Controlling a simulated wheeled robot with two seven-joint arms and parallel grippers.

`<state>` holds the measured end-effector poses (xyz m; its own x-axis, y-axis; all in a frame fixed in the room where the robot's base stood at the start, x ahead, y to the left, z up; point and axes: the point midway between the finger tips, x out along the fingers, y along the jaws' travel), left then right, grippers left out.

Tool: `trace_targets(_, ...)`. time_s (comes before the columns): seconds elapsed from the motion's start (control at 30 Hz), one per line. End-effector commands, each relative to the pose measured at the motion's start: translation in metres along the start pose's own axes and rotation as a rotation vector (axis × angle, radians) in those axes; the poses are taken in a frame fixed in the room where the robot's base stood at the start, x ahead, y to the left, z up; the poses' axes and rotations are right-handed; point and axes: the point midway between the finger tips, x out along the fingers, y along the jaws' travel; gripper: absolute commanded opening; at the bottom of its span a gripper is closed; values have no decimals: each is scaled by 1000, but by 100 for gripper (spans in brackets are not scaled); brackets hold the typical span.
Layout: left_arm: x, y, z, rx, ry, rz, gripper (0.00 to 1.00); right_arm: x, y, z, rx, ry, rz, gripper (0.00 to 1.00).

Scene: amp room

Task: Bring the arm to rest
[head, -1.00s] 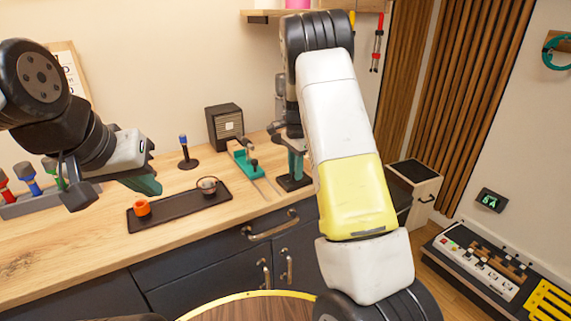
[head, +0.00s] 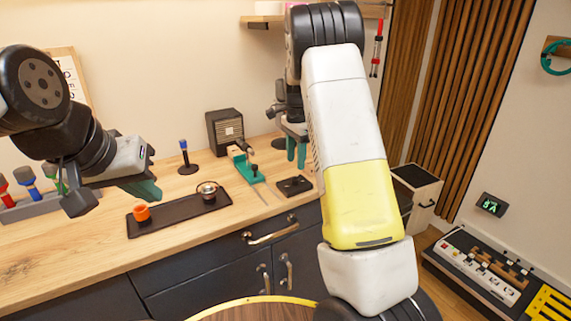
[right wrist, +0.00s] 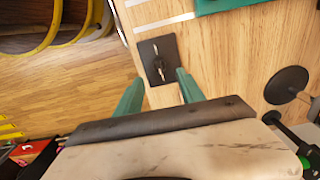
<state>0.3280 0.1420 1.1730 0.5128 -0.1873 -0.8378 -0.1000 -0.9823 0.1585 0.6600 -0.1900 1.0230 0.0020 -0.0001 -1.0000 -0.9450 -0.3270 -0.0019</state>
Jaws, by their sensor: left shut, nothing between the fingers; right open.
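My right gripper (head: 296,152) shows teal fingers pointing down, open and empty above the wooden counter (head: 75,242). Below it, a small dark square plate (head: 294,186) lies on the counter. In the right wrist view the two spread fingers (right wrist: 158,92) have the plate (right wrist: 158,60) beyond them, apart from it. My left gripper (head: 142,188) hangs at the left over the counter, its teal fingers shut with nothing in them.
A black tray (head: 176,220) holds an orange cup (head: 142,212) and a small metal pot (head: 208,190). A shelf (head: 262,20) hangs above.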

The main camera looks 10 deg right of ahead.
Motion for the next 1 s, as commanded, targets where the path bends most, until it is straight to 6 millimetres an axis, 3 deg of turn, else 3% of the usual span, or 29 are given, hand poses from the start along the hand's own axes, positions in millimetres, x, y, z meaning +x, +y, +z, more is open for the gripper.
trace_targets(0.1, 0, 0, 0, 0, 0, 0, 0, -10, 0, 0, 0, 0, 0, 46)
trace_targets(0.47, 0, 0, 0, 0, 0, 0, 0, -14, 0, 0, -1, -1, -1, 46)
trace_targets(0.57, 0, 0, 0, 0, 0, 0, 0, -22, 6, 2, -20, -10, -17, 46)
trace_targets(0.77, 0, 0, 0, 0, 0, 0, 0, -72, 46, 18, -186, -50, -123, 46)
trace_targets(1.0, 0, 0, 0, 0, 0, 0, 0, -132, 121, 57, -501, -36, -290, 46)
